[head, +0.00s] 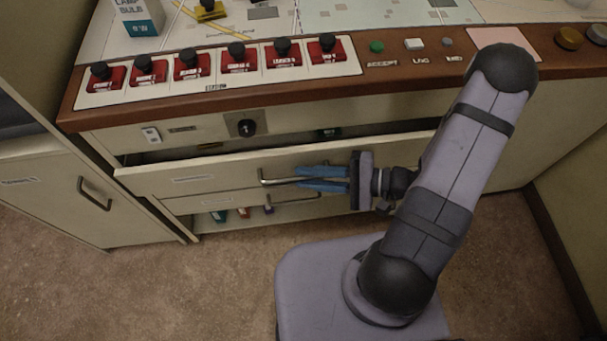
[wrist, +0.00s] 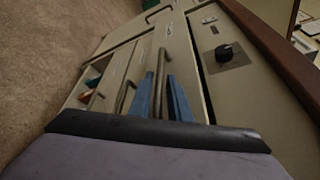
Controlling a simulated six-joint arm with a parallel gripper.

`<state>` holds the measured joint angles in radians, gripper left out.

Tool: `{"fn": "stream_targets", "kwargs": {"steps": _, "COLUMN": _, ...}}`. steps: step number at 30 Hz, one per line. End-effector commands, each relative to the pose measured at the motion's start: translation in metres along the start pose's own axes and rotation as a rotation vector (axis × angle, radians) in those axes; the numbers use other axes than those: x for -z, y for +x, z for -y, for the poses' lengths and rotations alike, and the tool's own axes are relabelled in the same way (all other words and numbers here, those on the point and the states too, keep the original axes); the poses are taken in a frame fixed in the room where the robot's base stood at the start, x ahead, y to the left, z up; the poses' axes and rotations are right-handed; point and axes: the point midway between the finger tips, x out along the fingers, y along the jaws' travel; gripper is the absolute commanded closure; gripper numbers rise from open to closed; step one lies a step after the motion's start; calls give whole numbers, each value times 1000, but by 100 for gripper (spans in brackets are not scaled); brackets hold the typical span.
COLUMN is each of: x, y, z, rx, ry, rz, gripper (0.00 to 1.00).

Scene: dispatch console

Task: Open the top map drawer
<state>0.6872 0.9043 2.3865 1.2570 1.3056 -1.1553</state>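The top map drawer (head: 215,180) is a cream front with a small label, below the console's keyed panel. It stands out a little, with a dark gap along its upper edge; the gap also shows in the wrist view. Its metal bar handle (head: 275,181) shows upright in the wrist view (wrist: 162,58). The fingers hide part of the bar in the head view.
A lower drawer handle (wrist: 125,97) is close beside the fingers. Small coloured items (wrist: 91,80) show in an opening lower down. A dark knob (head: 246,127) is above the drawer. Red switches (head: 240,60) line the console top. A cabinet (head: 75,195) stands left. Carpet (head: 180,285) in front is clear.

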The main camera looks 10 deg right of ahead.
Motion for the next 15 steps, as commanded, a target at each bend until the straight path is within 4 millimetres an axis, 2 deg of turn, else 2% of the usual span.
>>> {"fn": "stream_targets", "kwargs": {"steps": 9, "x": 1, "y": -41, "z": 0, "rx": 1, "ry": -1, "rz": -6, "gripper": 83}}
{"fn": "stream_targets", "kwargs": {"steps": 15, "x": 1, "y": -54, "z": 0, "rx": -1, "ry": -1, "rz": -3, "gripper": 83}}
